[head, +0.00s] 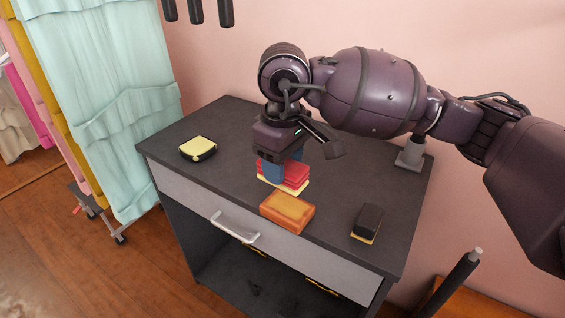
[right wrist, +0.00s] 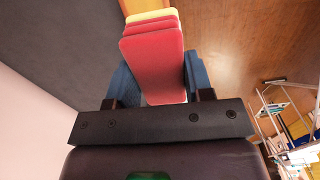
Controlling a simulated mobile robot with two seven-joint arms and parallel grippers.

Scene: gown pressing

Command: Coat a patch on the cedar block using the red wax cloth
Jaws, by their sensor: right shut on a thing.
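The red wax cloth (head: 292,174) is a folded red pad with a yellow layer underneath. My right gripper (head: 280,168) is shut on it, with blue fingers on its two sides. The right wrist view shows the red cloth (right wrist: 153,55) between the fingers. The orange-brown cedar block (head: 287,211) lies on the cabinet top, just in front of the cloth in the head view. I cannot tell whether the cloth touches the cabinet top. My left gripper is not in view.
The dark cabinet top (head: 225,125) holds a black block with a yellow base (head: 367,221) at right and a yellow-topped round-cornered item (head: 198,148) at left. A silver drawer handle (head: 235,228) sticks out in front. Hanging clothes (head: 100,90) stand at left.

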